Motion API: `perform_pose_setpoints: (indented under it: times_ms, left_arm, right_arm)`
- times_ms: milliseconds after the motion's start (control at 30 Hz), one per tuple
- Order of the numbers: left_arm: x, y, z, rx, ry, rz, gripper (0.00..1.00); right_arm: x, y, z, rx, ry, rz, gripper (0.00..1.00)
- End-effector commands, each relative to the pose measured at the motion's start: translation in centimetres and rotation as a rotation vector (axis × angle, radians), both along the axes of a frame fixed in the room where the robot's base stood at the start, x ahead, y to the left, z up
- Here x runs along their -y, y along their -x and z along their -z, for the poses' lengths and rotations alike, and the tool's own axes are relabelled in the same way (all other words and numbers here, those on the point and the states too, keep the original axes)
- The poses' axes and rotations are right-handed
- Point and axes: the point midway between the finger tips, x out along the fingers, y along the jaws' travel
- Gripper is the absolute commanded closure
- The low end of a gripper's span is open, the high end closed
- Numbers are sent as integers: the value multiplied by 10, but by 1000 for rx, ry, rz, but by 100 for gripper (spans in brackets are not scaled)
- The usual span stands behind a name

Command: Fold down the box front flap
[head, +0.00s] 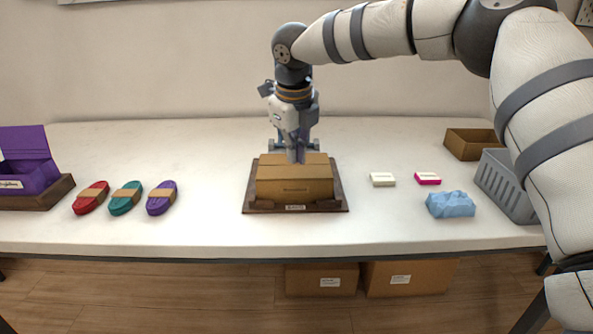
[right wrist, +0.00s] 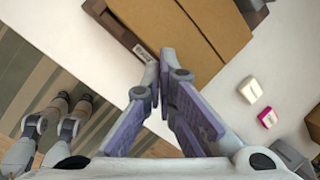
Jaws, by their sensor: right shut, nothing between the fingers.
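The brown cardboard box (head: 293,190) sits on a dark wooden tray (head: 338,207) in the middle of the table. It also fills the top of the right wrist view (right wrist: 190,30), where a straight line runs across its cardboard. My right gripper (head: 296,158) points down at the top of the box in the head view. Its fingers are shut and empty, with the tips close together by the box's near side in the right wrist view (right wrist: 163,85). I cannot tell whether they touch the cardboard. The box top looks closed. My left gripper is not in view.
Red (head: 91,198), green (head: 126,199) and purple (head: 161,198) cord bundles lie left of the box, beyond them an open purple box (head: 30,175). Right are a cream block (head: 382,180), a pink block (head: 428,179), blue crumpled paper (head: 451,204) and a grey basket (head: 505,188).

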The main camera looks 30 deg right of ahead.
Motion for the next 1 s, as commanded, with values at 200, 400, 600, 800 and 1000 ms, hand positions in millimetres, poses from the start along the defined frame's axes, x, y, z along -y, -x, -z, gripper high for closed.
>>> perform_pose_setpoints:
  times_ms: [200, 400, 600, 800, 1000]
  left_arm:
    - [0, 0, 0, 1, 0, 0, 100]
    - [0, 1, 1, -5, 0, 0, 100]
    - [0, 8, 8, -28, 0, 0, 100]
    - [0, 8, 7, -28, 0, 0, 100]
    - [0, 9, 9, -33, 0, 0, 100]
  right_arm:
    - [0, 0, -3, 1, -1, 0, 100]
    - [1, -2, 1, -1, -1, 1, 100]
    - [5, -10, 11, -4, -1, 0, 100]
    - [7, -12, 9, 1, 0, 0, 100]
    - [8, -13, 11, 0, -1, 1, 100]
